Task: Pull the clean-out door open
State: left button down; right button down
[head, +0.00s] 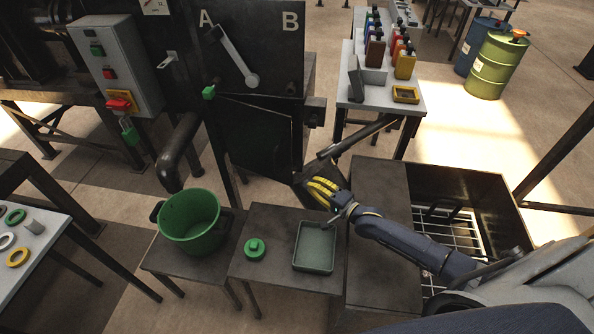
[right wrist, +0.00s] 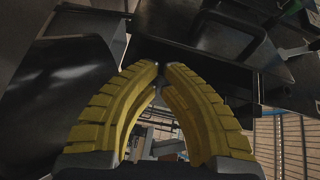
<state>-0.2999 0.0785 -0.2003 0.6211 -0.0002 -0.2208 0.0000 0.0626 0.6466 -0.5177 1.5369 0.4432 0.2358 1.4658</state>
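The clean-out door appears to be the dark panel (head: 258,142) on the front of the press, below the plate marked A and B. Its upper edge slants away from the frame; I cannot tell how far it stands open. My right gripper (head: 313,187), with yellow fingers, is just right of and below this panel. In the right wrist view its fingertips (right wrist: 161,67) nearly meet, with nothing clear between them. Dark metal sheets lie beyond the tips; contact cannot be told. My left gripper is out of view.
A green bucket (head: 190,218), a green knobbed lid (head: 255,249) and a shallow grey-green tray (head: 314,247) stand on low dark tables. A lever (head: 235,58) and green knob (head: 208,92) are above the panel. A dark open bin (head: 480,179) is at right.

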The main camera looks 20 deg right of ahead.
jog(key=w+a+m, duration=0.2)
jog(key=w+a, duration=0.1)
jog(key=w, duration=0.6)
jog(key=shift+t, duration=0.4)
jog(key=shift+s, duration=0.1)
